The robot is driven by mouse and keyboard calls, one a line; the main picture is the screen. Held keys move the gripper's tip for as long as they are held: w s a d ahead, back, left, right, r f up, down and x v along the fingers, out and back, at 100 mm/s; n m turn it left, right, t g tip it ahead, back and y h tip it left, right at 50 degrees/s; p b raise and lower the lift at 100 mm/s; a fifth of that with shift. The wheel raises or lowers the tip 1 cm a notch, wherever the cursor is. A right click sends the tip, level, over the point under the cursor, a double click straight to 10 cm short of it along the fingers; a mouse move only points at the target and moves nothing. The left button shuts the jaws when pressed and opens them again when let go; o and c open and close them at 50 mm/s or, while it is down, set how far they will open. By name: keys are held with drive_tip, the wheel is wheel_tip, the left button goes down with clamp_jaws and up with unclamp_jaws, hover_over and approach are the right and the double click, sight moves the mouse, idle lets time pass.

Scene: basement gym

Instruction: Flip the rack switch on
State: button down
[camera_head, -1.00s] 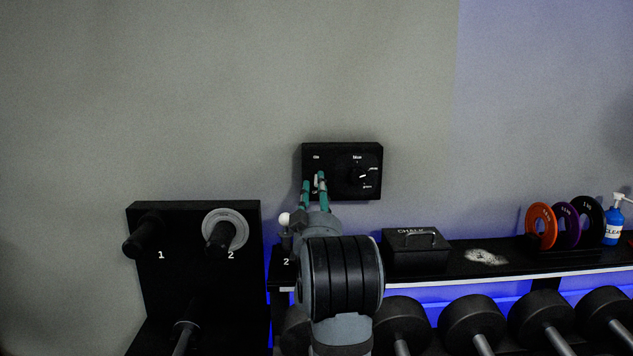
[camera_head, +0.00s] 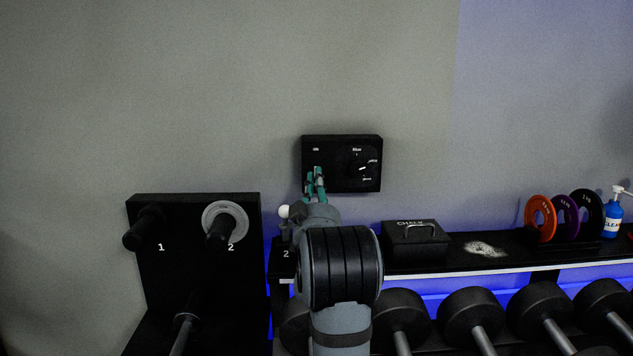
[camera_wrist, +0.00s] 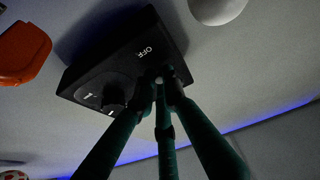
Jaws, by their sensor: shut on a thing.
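The black switch box (camera_head: 343,150) is fixed to the wall, with white lettering and a round dial (camera_head: 361,167) on its right half. In the wrist view the box (camera_wrist: 120,50) shows an "OFF" label close to my fingertips. My gripper (camera_head: 316,173) is at the left half of the box, below the upper left label. Its teal fingers with dark tips are shut on the small pale switch lever (camera_wrist: 158,80). The fingertips (camera_wrist: 162,84) hide most of the lever, so its position cannot be told.
A black shelf below the box holds a chalk box (camera_head: 413,235), coloured plates (camera_head: 541,218) and a blue bottle (camera_head: 613,220). Dumbbells (camera_head: 472,312) and a blue glow are underneath. A black plate rack (camera_head: 190,275) stands at left. The wall above is clear.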

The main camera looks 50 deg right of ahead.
sight(316, 161)
drive_tip(key=shift+r, duration=0.1)
wheel_tip(316, 161, up, 2)
drive_tip(key=y+p, duration=0.1)
drive_tip(key=p, duration=0.2)
drive_tip(key=g+y+p, duration=0.1)
drive_tip(key=p, duration=0.2)
drive_tip(key=shift+s+a+g, duration=0.15)
drive_tip(key=shift+g, duration=0.15)
drive_tip(key=r+g+y+p, duration=0.1)
drive_tip(key=g+y+p, duration=0.1)
drive_tip(key=p, duration=0.6)
drive_tip(key=shift+r+y, duration=0.4)
drive_tip(key=g+y+p, duration=0.1)
drive_tip(key=p, duration=0.3)
drive_tip(key=r+g+y+p, duration=0.1)
drive_tip(key=p, duration=0.3)
drive_tip(key=shift+y, duration=0.3)
drive_tip(key=p, duration=0.2)
drive_tip(key=g+y+p, duration=0.1)
drive_tip(key=p, duration=0.1)
drive_tip(key=shift+w+d+y, duration=0.2)
drive_tip(key=shift+d+y, duration=0.05)
drive_tip(key=shift+y, duration=0.05)
drive_tip(key=shift+g+p, duration=0.3)
drive_tip(key=shift+p, duration=0.15)
drive_tip(key=shift+f, duration=0.2)
drive_tip(key=c, duration=1.8)
unclamp_jaws()
drive_tip(key=shift+c, duration=0.2)
